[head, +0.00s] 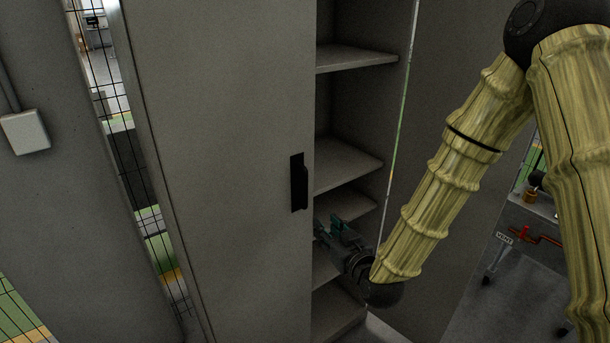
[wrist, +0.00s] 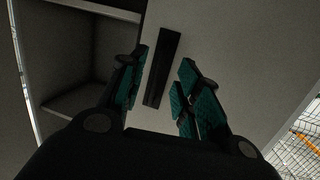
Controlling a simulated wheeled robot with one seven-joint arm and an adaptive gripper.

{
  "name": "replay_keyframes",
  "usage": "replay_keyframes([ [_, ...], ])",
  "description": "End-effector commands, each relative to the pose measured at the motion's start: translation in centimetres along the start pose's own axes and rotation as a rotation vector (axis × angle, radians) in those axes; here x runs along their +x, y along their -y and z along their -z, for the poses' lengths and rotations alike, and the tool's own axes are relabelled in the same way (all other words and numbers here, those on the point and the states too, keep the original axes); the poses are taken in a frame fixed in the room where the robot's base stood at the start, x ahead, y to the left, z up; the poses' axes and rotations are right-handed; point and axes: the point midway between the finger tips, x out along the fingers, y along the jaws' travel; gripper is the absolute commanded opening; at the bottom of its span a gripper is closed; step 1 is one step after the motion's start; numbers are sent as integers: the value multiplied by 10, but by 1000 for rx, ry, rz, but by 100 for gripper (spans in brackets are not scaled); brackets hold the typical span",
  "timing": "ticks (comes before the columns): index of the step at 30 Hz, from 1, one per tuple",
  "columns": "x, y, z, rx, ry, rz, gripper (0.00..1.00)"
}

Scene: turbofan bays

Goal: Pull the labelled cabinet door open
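A tall grey cabinet door (head: 225,150) fills the middle of the head view, with no label visible on it. A black upright handle (head: 299,183) sits near its right edge. My gripper (head: 328,227) is below and to the right of this handle in the head view, in front of the open shelves. In the wrist view the handle (wrist: 162,68) lies between the two teal-padded fingers of my gripper (wrist: 164,62), with space on both sides. The fingers are open and empty. Whether the handle is within fingertip depth, I cannot tell.
Empty shelves (head: 345,165) show right of the door edge. A grey panel (head: 450,240) stands to their right. A grey wall with a pale box (head: 24,132) is at left. A trolley with a red valve (head: 525,234) and a "VENT" tag is at lower right.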

Motion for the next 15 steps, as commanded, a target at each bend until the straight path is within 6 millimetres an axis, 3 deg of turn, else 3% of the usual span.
replay_keyframes([
  [1, 4, 2, 27, -11, -51, 6, 33],
  [5, 9, 7, 61, -31, -126, 15, 33],
  [11, 20, 9, 73, -36, -148, 19, 33],
  [15, 39, 10, 76, -35, -147, 19, 33],
])
